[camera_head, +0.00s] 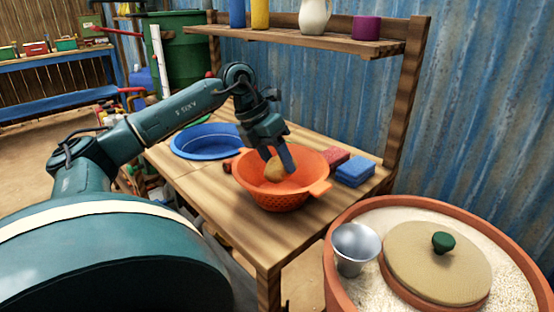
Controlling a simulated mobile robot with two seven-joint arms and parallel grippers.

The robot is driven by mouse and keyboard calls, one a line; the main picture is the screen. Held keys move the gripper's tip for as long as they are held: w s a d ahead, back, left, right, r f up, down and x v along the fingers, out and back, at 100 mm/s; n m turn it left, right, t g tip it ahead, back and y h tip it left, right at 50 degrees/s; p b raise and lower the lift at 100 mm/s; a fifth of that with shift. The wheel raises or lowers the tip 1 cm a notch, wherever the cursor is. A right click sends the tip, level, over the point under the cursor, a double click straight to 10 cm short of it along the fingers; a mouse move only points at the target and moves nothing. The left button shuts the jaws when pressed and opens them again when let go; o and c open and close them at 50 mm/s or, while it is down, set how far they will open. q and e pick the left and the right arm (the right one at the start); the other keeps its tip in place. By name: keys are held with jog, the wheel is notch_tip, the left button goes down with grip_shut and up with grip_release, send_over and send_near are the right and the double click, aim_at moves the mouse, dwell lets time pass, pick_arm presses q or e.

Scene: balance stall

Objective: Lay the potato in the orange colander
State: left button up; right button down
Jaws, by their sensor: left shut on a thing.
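The orange colander (272,197) stands upright on the wooden table, with a handle at its right front. My left gripper (281,163) points down over the colander and is shut on the potato (274,172). The potato is brownish and shows between the fingers, inside the outline of the colander's bowl. I cannot tell whether it touches the colander's floor. The fingers hide part of the potato. My right gripper is not in view.
A blue basin (205,141) stands left of the colander. A red sponge (334,158) and a blue sponge (355,172) lie to its right. A shelf (305,38) rises behind. A large tub with a metal cup (354,248) and lid (437,268) is at front right.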

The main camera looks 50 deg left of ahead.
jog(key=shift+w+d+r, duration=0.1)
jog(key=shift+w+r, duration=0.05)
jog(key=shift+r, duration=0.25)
pick_arm(q)
jog(key=shift+s+f+b, duration=0.1)
jog(key=shift+f+b, duration=0.3)
jog(key=shift+b, duration=0.1)
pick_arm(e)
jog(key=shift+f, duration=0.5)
